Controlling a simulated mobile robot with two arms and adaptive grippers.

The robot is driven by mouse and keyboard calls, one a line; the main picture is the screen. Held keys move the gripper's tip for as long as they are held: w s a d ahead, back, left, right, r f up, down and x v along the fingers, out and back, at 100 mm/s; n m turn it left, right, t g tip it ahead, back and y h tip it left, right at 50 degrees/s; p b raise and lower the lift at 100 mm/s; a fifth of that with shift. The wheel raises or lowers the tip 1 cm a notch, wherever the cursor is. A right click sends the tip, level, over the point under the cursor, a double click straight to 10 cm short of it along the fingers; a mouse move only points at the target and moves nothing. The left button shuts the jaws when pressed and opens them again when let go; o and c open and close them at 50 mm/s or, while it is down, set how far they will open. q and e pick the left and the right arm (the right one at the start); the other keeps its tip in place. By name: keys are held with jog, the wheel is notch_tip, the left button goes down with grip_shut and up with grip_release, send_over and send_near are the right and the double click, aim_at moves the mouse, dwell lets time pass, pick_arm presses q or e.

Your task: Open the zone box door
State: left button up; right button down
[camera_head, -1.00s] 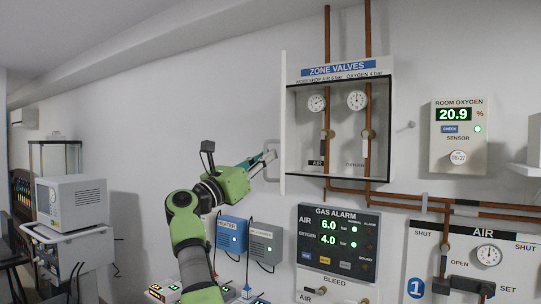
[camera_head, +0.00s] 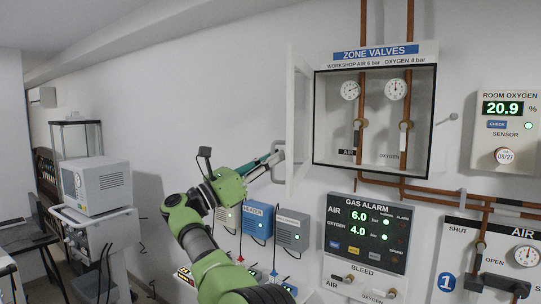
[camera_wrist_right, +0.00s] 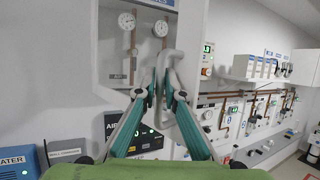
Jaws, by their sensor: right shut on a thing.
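The zone box (camera_head: 430,110) is a white wall cabinet with two gauges and copper pipes inside. Its white door (camera_head: 300,120) stands swung out on the left side, so the interior shows. The grey door handle (camera_head: 279,163) is on the door's left, outer side. My right gripper (camera_head: 274,158) is shut on this handle. In the right wrist view the fingers (camera_wrist_right: 164,82) close around the looped handle (camera_wrist_right: 172,62), with the box behind. My left gripper is not in view.
The gas alarm panel (camera_head: 366,232) is on the wall below the box. Blue and grey units (camera_head: 257,221) hang under the door beside my arm. A room oxygen sensor (camera_head: 506,130) is at right. A ventilator cart (camera_head: 95,215) stands at left.

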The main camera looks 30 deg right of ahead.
jog(key=c, duration=2.2)
grip_release()
jog(key=shift+r, duration=0.15)
jog(key=shift+d, duration=0.1)
